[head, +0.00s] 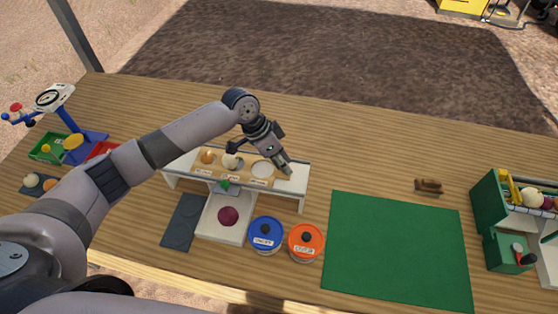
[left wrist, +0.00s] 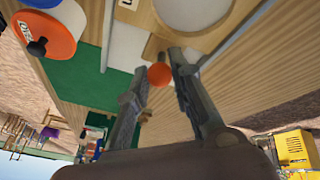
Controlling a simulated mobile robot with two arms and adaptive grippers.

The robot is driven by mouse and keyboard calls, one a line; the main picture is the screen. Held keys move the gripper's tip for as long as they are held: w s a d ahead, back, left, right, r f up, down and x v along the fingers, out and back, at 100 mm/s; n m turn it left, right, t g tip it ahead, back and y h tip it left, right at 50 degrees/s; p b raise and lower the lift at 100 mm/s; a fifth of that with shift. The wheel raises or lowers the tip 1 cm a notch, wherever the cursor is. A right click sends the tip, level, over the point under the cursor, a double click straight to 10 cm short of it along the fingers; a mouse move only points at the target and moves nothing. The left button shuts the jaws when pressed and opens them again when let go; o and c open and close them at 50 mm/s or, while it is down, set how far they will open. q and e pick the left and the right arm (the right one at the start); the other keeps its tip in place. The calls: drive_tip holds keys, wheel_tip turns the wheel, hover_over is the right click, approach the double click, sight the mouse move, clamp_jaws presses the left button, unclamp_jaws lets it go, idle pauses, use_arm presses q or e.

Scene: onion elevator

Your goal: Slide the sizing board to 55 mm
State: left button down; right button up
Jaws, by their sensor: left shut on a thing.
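The wooden sizing board (head: 246,167) lies in a long white stand (head: 291,186) at the middle of the table. It has round openings in a row and small labels too small to read. A tan onion (head: 208,157) and a pale onion (head: 231,161) show at its left and middle openings; the right opening looks white and empty. My left gripper (head: 286,168) is at the board's right end. The left wrist view shows an orange-red knob (left wrist: 160,74) at the board's end between my left fingers (left wrist: 158,86), which are shut on it. My right gripper is out of view.
A red onion (head: 228,215) sits in a white tray below the stand. A blue-lidded tub (head: 265,234) and an orange-lidded tub (head: 305,242) stand beside it. A green mat (head: 398,250) lies right, a scale (head: 62,110) stands left, and a green machine (head: 497,215) far right.

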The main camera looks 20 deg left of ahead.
use_arm(q)
drive_tip(key=c, duration=1.3)
unclamp_jaws()
drive_tip(key=shift+c, duration=0.2)
wheel_tip(320, 180, up, 6)
drive_tip(key=p, duration=0.6)
drive_tip(key=shift+p, duration=0.3)
